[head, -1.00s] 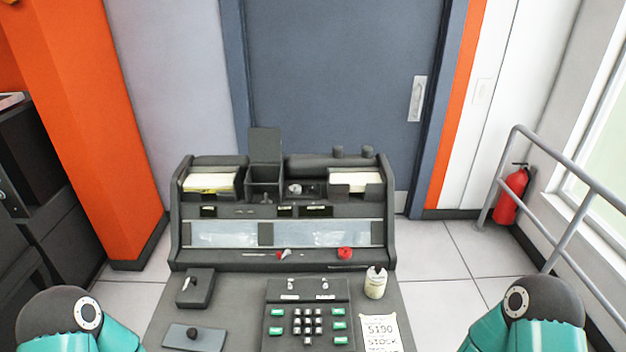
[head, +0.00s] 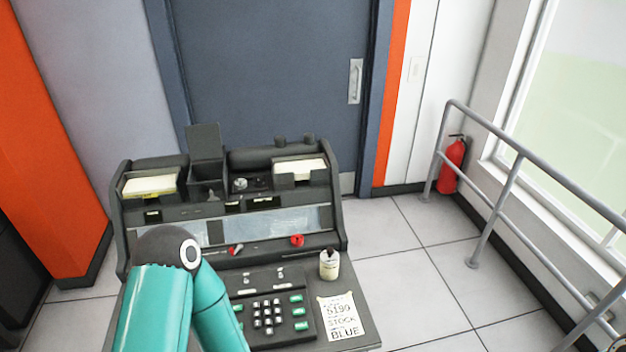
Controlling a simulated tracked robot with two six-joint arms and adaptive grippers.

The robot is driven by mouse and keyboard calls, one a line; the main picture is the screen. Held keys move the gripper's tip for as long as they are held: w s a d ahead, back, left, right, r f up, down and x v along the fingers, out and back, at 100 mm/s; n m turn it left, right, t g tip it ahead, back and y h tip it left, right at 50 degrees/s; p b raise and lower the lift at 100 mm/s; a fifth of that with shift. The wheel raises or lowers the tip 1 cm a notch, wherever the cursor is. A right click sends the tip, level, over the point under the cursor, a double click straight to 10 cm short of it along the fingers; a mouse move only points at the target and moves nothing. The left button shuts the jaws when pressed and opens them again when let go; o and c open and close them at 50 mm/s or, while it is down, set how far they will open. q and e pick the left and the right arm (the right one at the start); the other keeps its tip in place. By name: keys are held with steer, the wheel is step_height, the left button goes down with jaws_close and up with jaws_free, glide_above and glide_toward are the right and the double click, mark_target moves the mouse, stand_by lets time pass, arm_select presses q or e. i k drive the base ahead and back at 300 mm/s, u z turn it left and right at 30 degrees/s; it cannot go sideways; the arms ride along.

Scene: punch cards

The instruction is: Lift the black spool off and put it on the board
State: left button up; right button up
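A small round part (head: 240,184) sits in the middle recess. I cannot make out the board for certain; the front left of the desk is hidden behind my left arm. My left arm's teal links cross the lower left of the view, and its gripper is out of frame. My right gripper is not in view.
Card stacks lie in the left tray (head: 150,186) and right tray (head: 299,167). A keypad (head: 268,313), a cream jar (head: 329,265) and a paper note (head: 342,316) are on the desk. A grey railing (head: 540,172) and fire extinguisher (head: 453,165) stand right. Floor between is clear.

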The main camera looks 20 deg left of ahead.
mark_target(256, 184)
steer(key=z, duration=0.7)
steer(key=i, duration=3.85)
steer(key=u, duration=2.05)
steer(key=i, duration=1.85)
steer(key=z, duration=0.05)
